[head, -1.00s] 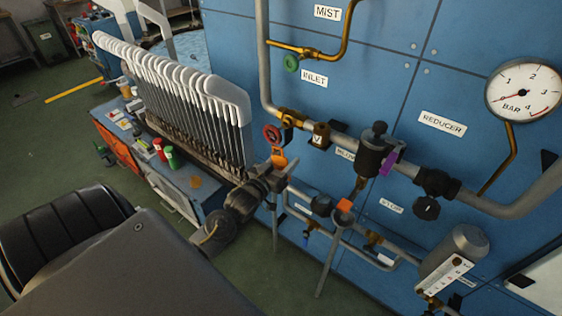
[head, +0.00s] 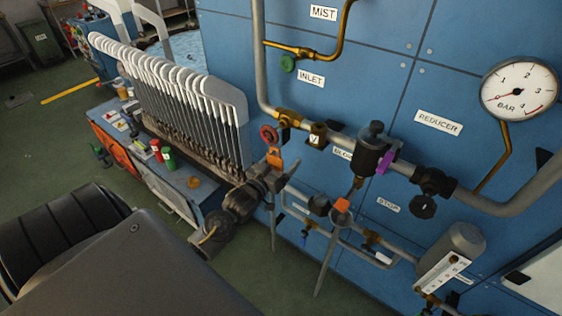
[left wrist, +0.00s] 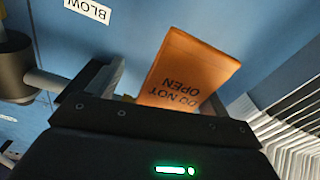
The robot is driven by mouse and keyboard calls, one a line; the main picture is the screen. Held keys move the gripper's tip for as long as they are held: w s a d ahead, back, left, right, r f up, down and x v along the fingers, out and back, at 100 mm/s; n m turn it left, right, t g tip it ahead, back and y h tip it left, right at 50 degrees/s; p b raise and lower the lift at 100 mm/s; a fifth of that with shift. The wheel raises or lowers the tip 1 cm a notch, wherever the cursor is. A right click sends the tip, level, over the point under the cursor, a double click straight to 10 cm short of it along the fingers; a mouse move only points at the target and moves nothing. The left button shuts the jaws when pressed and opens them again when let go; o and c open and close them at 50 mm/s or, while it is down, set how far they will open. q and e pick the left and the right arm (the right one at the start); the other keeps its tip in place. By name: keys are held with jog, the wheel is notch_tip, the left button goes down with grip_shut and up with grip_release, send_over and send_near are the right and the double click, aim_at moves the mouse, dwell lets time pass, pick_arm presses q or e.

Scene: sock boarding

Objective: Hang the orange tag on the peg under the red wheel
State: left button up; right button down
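The orange tag (head: 274,157) hangs just below the red wheel (head: 268,134) on the blue panel. In the left wrist view, the tag (left wrist: 187,70) reads "DO NOT OPEN" and stands between the fingers, with its near end hidden by the gripper body. My left gripper (head: 278,172) is at the tag's lower end, its fingers spread apart with a clear gap between the left finger and the tag. The peg is hidden, so I cannot tell whether the tag's hole is around it. My right gripper is not in view.
Pipes and a dark valve body (head: 372,150) with a purple piece (head: 385,163) are right of the gripper. An orange block (head: 342,205) sits on lower piping. A rack of white-edged boards (head: 190,100) stands close at left. A pressure gauge (head: 519,90) is at upper right.

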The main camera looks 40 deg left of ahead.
pick_arm(q)
jog(key=s+b, duration=0.1)
jog(key=s, duration=0.9)
jog(key=shift+s+d+f, duration=0.15)
jog(key=shift+s+f, duration=0.15)
jog(key=shift+s, duration=0.1)
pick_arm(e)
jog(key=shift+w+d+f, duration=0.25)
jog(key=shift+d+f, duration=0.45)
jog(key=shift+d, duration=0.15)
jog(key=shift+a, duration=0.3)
